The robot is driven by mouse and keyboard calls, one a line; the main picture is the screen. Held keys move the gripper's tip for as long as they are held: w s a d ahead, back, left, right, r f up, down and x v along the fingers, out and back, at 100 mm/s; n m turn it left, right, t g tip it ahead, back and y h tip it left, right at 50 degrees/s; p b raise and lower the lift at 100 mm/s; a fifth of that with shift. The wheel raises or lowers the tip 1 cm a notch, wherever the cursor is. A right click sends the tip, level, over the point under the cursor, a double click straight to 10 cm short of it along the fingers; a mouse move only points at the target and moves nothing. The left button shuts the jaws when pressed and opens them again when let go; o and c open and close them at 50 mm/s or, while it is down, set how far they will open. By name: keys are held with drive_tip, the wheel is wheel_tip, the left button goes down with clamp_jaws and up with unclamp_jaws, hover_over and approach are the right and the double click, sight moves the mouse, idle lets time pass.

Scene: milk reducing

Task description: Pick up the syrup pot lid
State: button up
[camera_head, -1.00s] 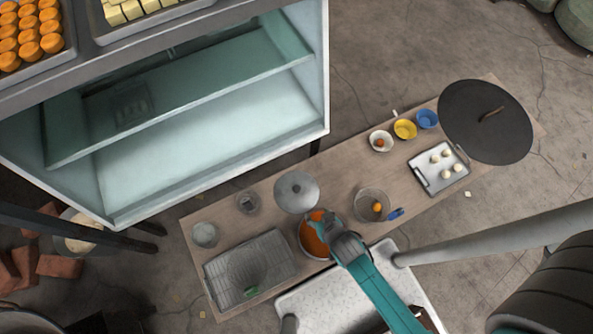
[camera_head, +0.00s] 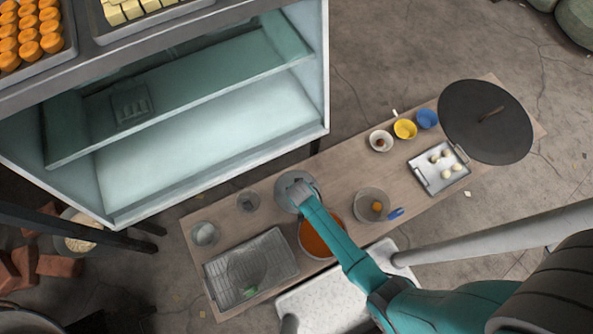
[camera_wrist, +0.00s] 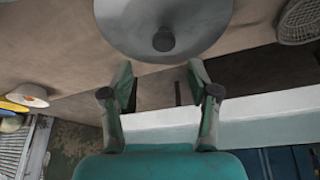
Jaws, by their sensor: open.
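The syrup pot lid (camera_wrist: 185,22), a round grey metal disc with a dark central knob, lies on the wooden table; in the wrist view it is at the top, beyond my fingertips. In the head view the lid (camera_head: 283,187) is partly hidden under my gripper (camera_head: 297,192). My gripper, also seen in the wrist view (camera_wrist: 163,80), is open with nothing between its fingers. The knob is ahead of the fingers, in line with the gap. The pot of orange syrup (camera_head: 319,239) stands uncovered beside the lid, partly under my arm.
A glass bowl (camera_head: 360,199) stands right of the pot. A wire rack tray (camera_head: 285,247) and small glass jars (camera_head: 248,202) are to the left. Small bowls, a metal tray (camera_head: 425,182) and a dark round lid (camera_head: 470,125) are farther right.

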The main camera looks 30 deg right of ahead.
drive_tip(key=shift+a+x, duration=0.2)
drive_tip(key=shift+x, duration=1)
drive_tip(key=shift+a+x, duration=0.15)
drive_tip(key=shift+x, duration=1.95)
clamp_jaws()
